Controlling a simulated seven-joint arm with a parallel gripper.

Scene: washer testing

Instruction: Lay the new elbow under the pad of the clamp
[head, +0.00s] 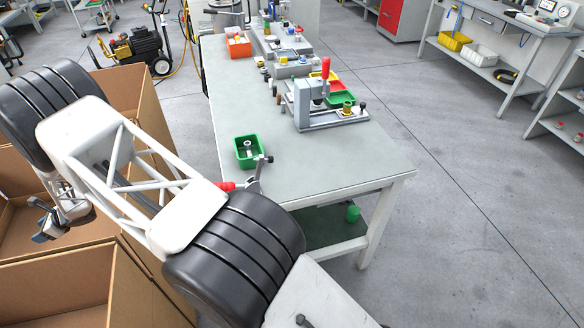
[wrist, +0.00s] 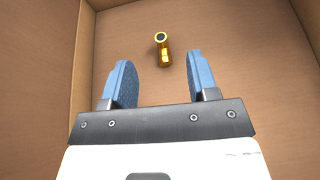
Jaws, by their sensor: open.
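A brass fitting (wrist: 164,50), which looks like the elbow, lies on the floor of a cardboard box in the wrist view. One dark round opening faces up toward the camera. My gripper (wrist: 158,80) is open above the box floor, its blue fingers apart and empty. The fitting shows between and just beyond the fingertips, with no visible contact. In the head view my gripper (head: 50,224) hangs over the boxes at left. A grey fixture with a red-handled clamp (head: 325,72) stands on the table; its pad is too small to make out.
Cardboard box walls (wrist: 82,50) rise close around my gripper. The grey table (head: 330,160) holds a green bin (head: 248,152), and another red-handled tool (head: 228,186) at its near edge is partly hidden by my arm. Coloured bins stand behind the fixture. The table's near right is clear.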

